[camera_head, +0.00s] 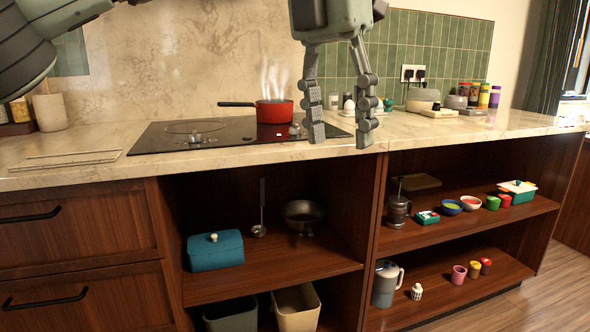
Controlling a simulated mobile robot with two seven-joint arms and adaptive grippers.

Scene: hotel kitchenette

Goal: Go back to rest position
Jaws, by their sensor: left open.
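My left gripper (340,136) hangs fingers-down over the front edge of the counter (440,133), right of the red pot. Its two fingers are apart and nothing is between them. Part of my left arm (25,50) fills the upper left corner. My right gripper does not show.
A steaming red pot (274,111) stands on the black cooktop (165,138), close left of the gripper. Jars (484,96) and small appliances stand at the counter's back right. Open shelves below hold a teal box (215,251), a pan (303,213), a press (398,210) and bowls.

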